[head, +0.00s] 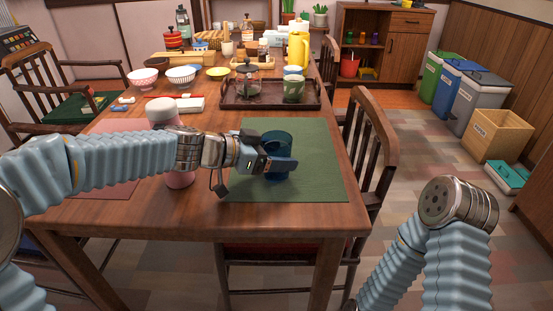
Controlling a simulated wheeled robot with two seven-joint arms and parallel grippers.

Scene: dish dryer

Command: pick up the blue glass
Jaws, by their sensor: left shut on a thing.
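The blue glass (277,143) is dark blue and stands upright, over the green placemat (320,165) at the near right of the table. I cannot tell whether its base touches the mat. My left gripper (281,164) reaches in from the left and is shut on the glass, with a finger across its front. The finger hides part of the glass's middle. My right arm shows at the lower right, off the table, and its gripper fingers do not show.
A pink bottle (179,180) stands behind my left forearm. A chair (372,150) is close to the table's right edge. The mat's right part is clear.

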